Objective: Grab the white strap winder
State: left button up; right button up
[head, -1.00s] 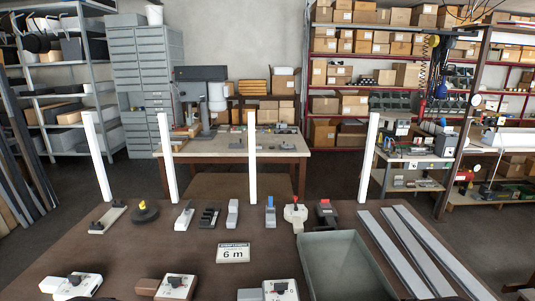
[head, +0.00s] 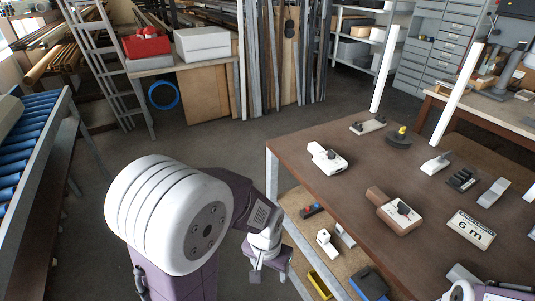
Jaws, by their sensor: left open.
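A white winder-like device with a dark knob (head: 327,158) lies near the left edge of the brown table (head: 335,187); I take it for the white strap winder. A similar white device with a brown block (head: 395,210) lies nearer, to its right. My left gripper (head: 268,279) is open and empty, pointing down, left of the table and lower in the picture than the white device, not touching it. My right gripper is not clearly seen; a cut-off white and grey shape at the bottom right is unclear.
A lower shelf (head: 305,235) under the table holds small white parts and a yellow tray (head: 320,284). White posts (head: 389,68) stand at the table's far side. A blue roller conveyor (head: 25,130) stands left; open floor lies between.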

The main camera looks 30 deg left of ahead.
aim_at(329, 166)
jog(key=j+u, duration=0.1)
jog(key=u, duration=0.3)
jog(key=i+j+z, duration=0.45)
jog(key=j, duration=0.35)
jog(key=i+j+z, duration=0.25)
jog(key=j+z, duration=0.25)
jog(key=j, duration=0.35)
jog(key=i+j+z, duration=0.1)
jog(key=j+z, duration=0.35)
jog(key=j, duration=0.5)
jog(key=j+z, duration=0.5)
jog(key=j, duration=0.5)
